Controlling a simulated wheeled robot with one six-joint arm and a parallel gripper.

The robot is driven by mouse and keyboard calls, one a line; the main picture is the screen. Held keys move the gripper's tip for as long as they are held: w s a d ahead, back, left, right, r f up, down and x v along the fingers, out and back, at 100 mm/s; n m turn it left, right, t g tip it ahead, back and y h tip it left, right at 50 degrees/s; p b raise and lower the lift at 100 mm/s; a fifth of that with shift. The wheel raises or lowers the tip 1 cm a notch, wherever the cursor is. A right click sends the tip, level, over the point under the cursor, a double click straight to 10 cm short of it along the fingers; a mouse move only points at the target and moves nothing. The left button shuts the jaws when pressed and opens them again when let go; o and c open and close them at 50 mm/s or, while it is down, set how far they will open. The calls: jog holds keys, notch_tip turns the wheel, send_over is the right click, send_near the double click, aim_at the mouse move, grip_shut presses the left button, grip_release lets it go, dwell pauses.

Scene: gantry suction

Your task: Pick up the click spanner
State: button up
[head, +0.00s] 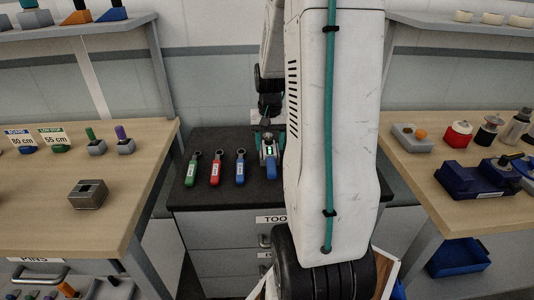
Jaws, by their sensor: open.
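Several spanner-like tools lie in a row on the black top of the tool cabinet (205,150), handles toward me. One has a green handle (191,172), one a red handle (215,174) and one a blue handle (240,173). A further blue-handled tool (271,171) lies at the right, its upper part covered by my gripper (268,152). I cannot read the handle labels, so I cannot tell which is the click spanner. My gripper is open and points down over this rightmost tool. Whether its fingers stand around the tool or above it is unclear.
My white arm hides the cabinet's right part. The left wooden table (120,200) bears a grey block (87,194) and small holders. The right wooden table (440,190) bears a dark blue device (475,180) and several containers. A blue bin (458,257) sits below it.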

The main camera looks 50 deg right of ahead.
aim_at(271, 159)
jog(key=f, duration=0.7)
jog(key=shift+s+f, duration=0.25)
grip_shut()
